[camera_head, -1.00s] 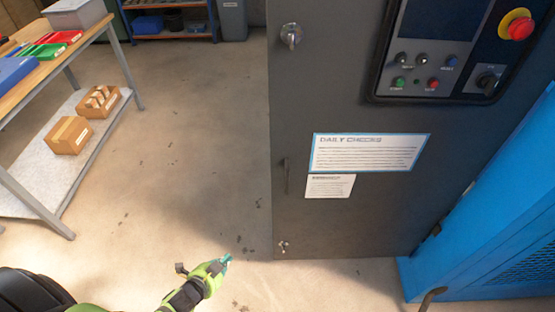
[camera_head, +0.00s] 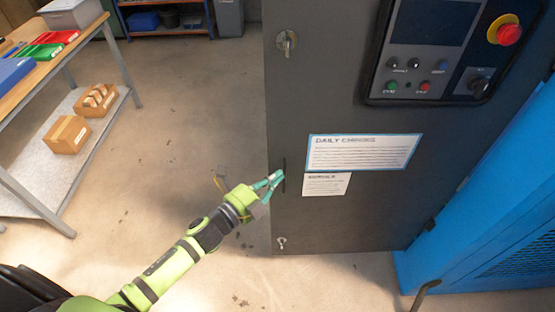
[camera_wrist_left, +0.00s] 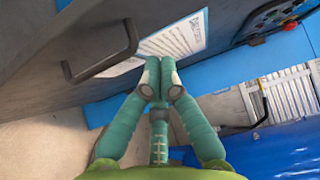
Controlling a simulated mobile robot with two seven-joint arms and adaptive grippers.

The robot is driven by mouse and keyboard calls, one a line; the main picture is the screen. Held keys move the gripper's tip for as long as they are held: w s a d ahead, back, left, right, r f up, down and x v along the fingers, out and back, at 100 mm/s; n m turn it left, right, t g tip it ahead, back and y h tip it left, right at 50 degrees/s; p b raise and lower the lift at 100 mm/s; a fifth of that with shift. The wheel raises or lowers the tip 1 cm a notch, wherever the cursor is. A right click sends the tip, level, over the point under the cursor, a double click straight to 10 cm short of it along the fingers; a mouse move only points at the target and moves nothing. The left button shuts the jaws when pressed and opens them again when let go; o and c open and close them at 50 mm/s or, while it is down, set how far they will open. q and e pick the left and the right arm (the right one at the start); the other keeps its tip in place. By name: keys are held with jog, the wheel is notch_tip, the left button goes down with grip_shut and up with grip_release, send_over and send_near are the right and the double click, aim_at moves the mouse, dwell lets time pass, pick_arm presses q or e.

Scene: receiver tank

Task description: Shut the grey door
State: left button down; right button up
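The grey door (camera_head: 350,222) stands swung out at an angle from the blue cabinet (camera_head: 490,225), with its hinge side at the right. It carries a control panel, paper notices and a dark bar handle (camera_head: 284,176) near its left edge. My left gripper (camera_head: 270,182) is just left of the handle, in front of the door's left edge. In the left wrist view its fingertips (camera_wrist_left: 157,68) are together with nothing between them, and the handle (camera_wrist_left: 100,60) is to their left. Whether the fingers touch the door I cannot tell. My right gripper is not in view.
A workbench (camera_head: 85,45) with trays and cardboard boxes (camera_head: 68,134) stands at the left. A blue shelf (camera_head: 165,35) and a grey bin (camera_head: 229,18) are at the back. The concrete floor between bench and door is clear.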

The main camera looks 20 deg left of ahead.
aim_at(289, 154)
pick_arm(q)
jog(key=shift+w+a+p, duration=0.15)
jog(key=shift+w+p, duration=0.05)
jog(key=shift+w, duration=1.1)
jog(key=shift+w+a+p, duration=0.15)
jog(key=shift+w+p, duration=0.05)
jog(key=shift+w, duration=1.05)
